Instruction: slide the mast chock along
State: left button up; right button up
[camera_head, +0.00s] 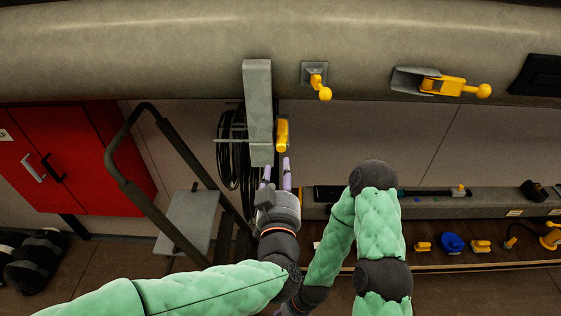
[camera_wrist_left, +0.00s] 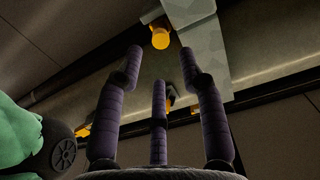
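A grey upright block (camera_head: 258,110), probably the mast chock, hangs down from the long beam, with a yellow handle (camera_head: 282,135) at its right side. My left gripper (camera_head: 276,168) is just below the handle, fingers pointing up at it, apart and empty. In the left wrist view the handle's round yellow end (camera_wrist_left: 160,38) lies beyond the spread fingertips (camera_wrist_left: 158,65), with the grey block (camera_wrist_left: 203,42) beside it. No contact shows. My right arm folds down to the bottom edge of the head view, where its gripper is mostly cut off.
The thick grey beam (camera_head: 150,50) runs across the top, bearing two more yellow-handled fittings (camera_head: 317,80) (camera_head: 455,87). A dark rail frame (camera_head: 125,150) and red cabinet (camera_head: 70,160) stand at left. A low shelf (camera_head: 430,210) with small yellow and blue parts is at right.

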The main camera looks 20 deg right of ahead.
aim_at(281, 152)
pick_arm(q)
jog(key=b+x, duration=0.1)
jog(key=x, duration=0.6)
jog(key=shift+w+d+r, duration=0.1)
jog(key=shift+w+r, duration=0.05)
jog(key=shift+w, duration=0.05)
jog(key=shift+s+r, duration=0.25)
jog(key=shift+c, duration=0.3)
grip_shut()
jog(key=shift+o, duration=1.7)
grip_release()
jog(key=shift+w, duration=0.1)
jog(key=shift+w+d+f, duration=0.1)
jog(key=shift+w, duration=0.1)
jog(key=shift+w+f, duration=0.1)
jog(key=shift+w, duration=0.2)
jog(key=shift+s, duration=0.15)
